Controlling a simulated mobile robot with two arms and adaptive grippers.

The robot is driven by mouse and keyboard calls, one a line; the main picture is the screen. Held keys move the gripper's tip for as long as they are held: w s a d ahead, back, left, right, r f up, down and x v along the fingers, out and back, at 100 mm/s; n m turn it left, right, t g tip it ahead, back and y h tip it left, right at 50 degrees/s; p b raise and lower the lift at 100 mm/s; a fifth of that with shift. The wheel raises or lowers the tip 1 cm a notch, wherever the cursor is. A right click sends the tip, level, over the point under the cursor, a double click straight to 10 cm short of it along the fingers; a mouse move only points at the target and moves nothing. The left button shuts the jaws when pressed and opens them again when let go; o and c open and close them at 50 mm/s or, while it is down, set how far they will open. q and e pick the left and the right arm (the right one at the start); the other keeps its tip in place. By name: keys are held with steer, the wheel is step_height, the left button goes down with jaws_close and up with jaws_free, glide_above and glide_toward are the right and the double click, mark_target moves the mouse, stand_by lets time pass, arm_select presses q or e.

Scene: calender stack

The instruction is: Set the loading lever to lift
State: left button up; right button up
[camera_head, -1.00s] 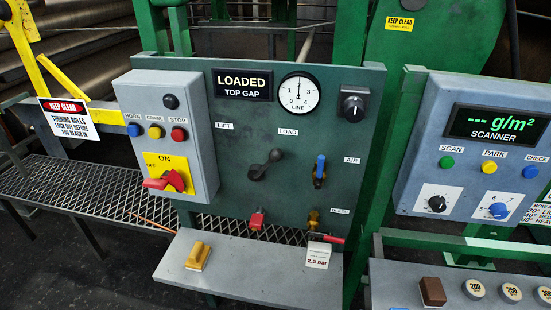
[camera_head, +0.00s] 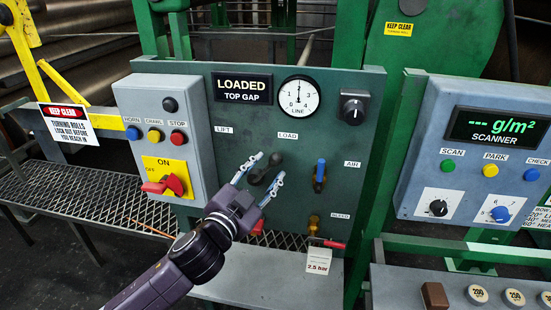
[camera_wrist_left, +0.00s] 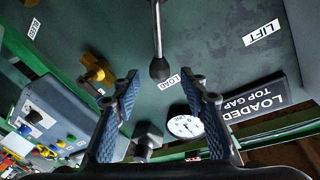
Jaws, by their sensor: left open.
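In the left wrist view the knob (camera_wrist_left: 160,68) shows between and just beyond the open fingertips (camera_wrist_left: 162,83). Contact cannot be told. My right gripper is out of view.
The display (camera_head: 243,87) reads LOADED TOP GAP. A blue AIR valve handle (camera_head: 320,171) is right of the lever. A grey switch box (camera_head: 150,105) with a red switch handle (camera_head: 165,186) is on the left. A red-handled bleed valve (camera_head: 330,243) is below right.

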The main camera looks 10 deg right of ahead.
mark_target(273, 163)
arm_select(q)
steer(key=shift+p+x, duration=0.4)
steer(key=shift+x, duration=2.35)
jaws_close()
